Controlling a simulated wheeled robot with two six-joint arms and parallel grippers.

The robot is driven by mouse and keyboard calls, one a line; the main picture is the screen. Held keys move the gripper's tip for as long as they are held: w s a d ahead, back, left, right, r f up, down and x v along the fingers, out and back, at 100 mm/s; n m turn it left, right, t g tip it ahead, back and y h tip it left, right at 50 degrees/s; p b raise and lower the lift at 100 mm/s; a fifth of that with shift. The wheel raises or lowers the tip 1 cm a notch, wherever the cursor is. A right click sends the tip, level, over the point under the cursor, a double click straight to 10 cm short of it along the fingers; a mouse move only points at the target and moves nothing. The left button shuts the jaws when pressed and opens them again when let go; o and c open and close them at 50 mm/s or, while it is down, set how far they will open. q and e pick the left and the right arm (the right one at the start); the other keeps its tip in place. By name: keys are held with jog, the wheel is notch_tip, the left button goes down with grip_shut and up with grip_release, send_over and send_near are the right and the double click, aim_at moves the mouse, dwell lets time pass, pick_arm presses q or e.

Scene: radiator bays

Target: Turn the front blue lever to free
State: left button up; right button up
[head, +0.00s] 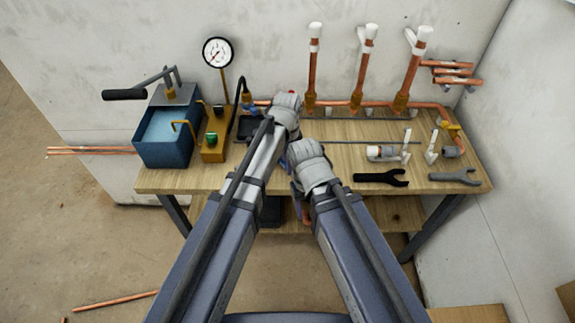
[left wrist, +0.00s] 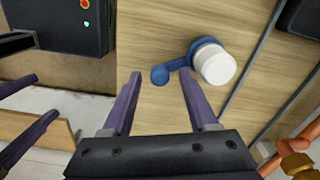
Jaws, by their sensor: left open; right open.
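In the left wrist view a blue lever (left wrist: 178,68) with a rounded end and a white round cap (left wrist: 214,64) lies against a wooden surface. My left gripper (left wrist: 160,74) is open, and the lever's rounded end shows in the gap between its purple fingertips. I cannot tell whether they touch it. My right gripper (left wrist: 40,97) is open at the left edge of that view, apart from the lever. In the head view my left gripper (head: 287,108) is over the bench and my right gripper (head: 308,160) is nearer its front edge; both hide the lever and their own fingertips.
A black box (left wrist: 60,35) with green and red buttons is at the wrist view's upper left. A copper pipe runs along the back.

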pick_arm(q)
grip_shut()
dwell(0.5)
dwell(0.9)
